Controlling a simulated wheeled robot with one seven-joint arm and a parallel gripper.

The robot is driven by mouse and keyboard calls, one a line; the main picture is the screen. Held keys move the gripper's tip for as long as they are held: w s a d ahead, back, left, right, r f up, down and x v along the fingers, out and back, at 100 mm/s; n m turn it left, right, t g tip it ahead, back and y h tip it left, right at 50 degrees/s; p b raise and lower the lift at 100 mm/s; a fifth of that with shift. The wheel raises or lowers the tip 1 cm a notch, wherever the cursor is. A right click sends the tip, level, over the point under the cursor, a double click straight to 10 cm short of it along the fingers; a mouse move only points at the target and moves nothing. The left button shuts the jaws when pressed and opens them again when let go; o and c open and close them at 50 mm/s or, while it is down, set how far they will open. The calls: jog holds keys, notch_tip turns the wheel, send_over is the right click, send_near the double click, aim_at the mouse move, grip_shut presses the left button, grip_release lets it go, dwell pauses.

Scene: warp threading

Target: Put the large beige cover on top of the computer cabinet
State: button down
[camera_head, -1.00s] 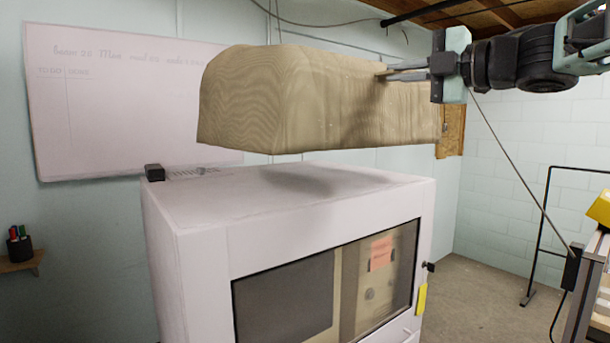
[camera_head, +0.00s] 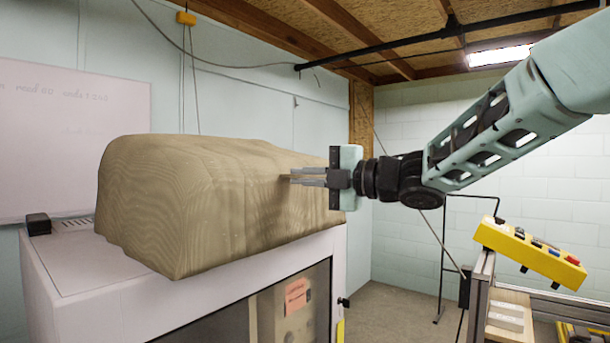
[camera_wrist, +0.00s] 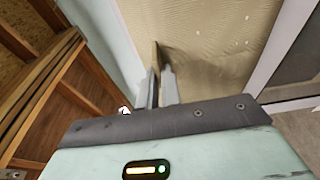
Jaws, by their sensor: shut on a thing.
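The large beige cover (camera_head: 190,200) is a rounded, wood-grained block over the top of the white computer cabinet (camera_head: 75,270). In the head view its lower edge appears to meet the cabinet top; exact contact is hard to tell. The cabinet's left top strip is bare. My gripper (camera_head: 298,177) reaches in from the right and is shut on a fold at the cover's right side. In the wrist view the two fingers (camera_wrist: 160,88) pinch the edge of the beige cover (camera_wrist: 205,45). The cover's far side is hidden.
A small black box (camera_head: 38,224) stands at the cabinet's back left corner. A whiteboard (camera_head: 70,130) hangs behind. At right, a yellow control box (camera_head: 530,252) sits on a metal frame (camera_head: 480,300). Bare floor (camera_head: 400,310) lies between the cabinet and the frame.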

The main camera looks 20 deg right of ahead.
jog(key=c, duration=2)
grip_release()
jog(key=shift+f, duration=0.15)
jog(key=o, duration=0.4)
jog(key=shift+r, duration=0.2)
